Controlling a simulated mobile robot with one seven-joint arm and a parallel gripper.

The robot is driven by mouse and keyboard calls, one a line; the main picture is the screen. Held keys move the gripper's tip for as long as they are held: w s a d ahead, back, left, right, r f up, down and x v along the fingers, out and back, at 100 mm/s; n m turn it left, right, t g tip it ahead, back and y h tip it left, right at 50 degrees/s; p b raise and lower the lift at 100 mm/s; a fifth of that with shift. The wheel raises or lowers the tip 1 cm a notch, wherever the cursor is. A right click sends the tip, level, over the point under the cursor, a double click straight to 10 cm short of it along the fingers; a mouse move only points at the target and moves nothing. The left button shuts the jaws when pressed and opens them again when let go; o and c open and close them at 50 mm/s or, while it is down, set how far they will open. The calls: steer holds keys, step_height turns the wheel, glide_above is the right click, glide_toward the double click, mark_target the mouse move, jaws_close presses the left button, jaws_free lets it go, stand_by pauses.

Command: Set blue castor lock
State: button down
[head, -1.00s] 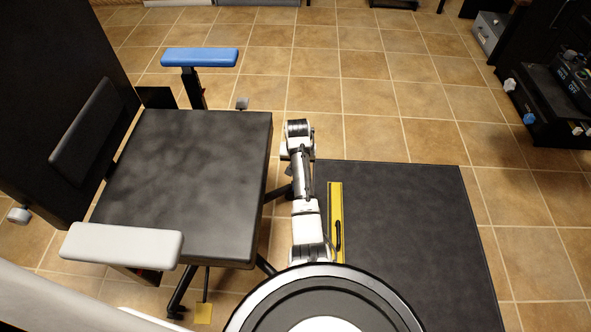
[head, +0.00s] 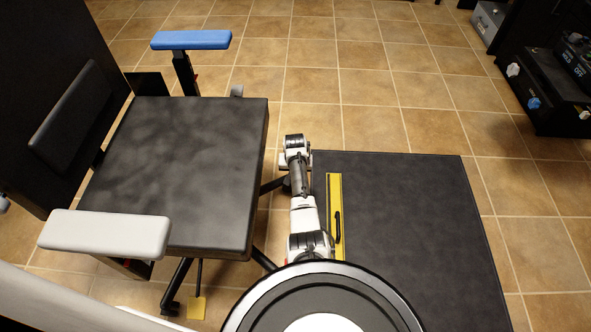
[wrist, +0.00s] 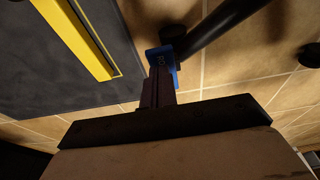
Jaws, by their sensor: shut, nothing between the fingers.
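In the wrist view a small blue tab (wrist: 175,69), which looks like the blue castor lock, shows by a dark castor (wrist: 173,33) at the end of a black chair leg (wrist: 225,25). My gripper (wrist: 158,84) is shut and empty, with its dark fingertips right at the tab. They overlap it in the picture, and I cannot tell whether they touch. In the head view my arm (head: 303,210) reaches down between the chair (head: 180,175) and the dark mat. My fingertips and the blue tab are hidden there.
The chair has a blue armrest (head: 190,40) and a white armrest (head: 105,232). A yellow tab (head: 197,308) lies low by another chair leg. A yellow bar (head: 335,210) lies along the dark mat (head: 420,230). A dark console (head: 550,85) stands right.

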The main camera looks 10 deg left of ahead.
steer(key=shift+t, duration=0.6)
steer(key=s+f, duration=0.1)
steer(key=s+f+p, duration=0.1)
steer(key=f, duration=0.1)
steer(key=shift+s+d+f, duration=0.1)
steer(key=shift+f, duration=0.2)
steer(key=shift+r, duration=0.15)
steer(key=r+p, duration=0.6)
steer(key=r, duration=0.1)
steer(key=shift+w, duration=0.3)
steer(key=s+d+r+p, duration=0.1)
steer(key=s+r+p, duration=0.4)
steer(key=r+p, duration=0.3)
steer(key=p, duration=0.4)
steer(key=shift+s, duration=0.2)
